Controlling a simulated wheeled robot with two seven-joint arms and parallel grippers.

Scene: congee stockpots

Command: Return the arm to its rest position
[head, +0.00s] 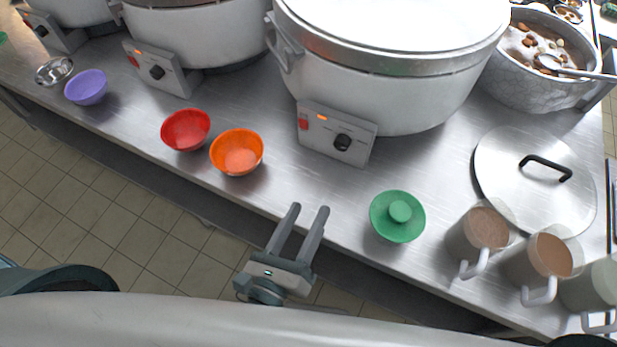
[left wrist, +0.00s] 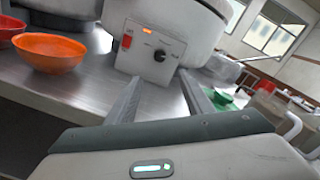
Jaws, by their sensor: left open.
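My left gripper (head: 310,218) is open and empty at the front edge of the steel counter (head: 290,190). Its two fingers point toward the large white stockpot (head: 385,80) and its control box (head: 337,135). In the left wrist view, the open fingers (left wrist: 160,98) frame the space below the same control box (left wrist: 150,52), with nothing between them. My right gripper is not in view.
Near the left gripper are an orange bowl (head: 237,153), a red bowl (head: 186,130) and a green lidded dish (head: 398,216). Several mugs (head: 478,232) and a metal lid (head: 535,182) stand at right. A purple bowl (head: 86,87) is farther left. Tiled floor (head: 150,220) lies in front.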

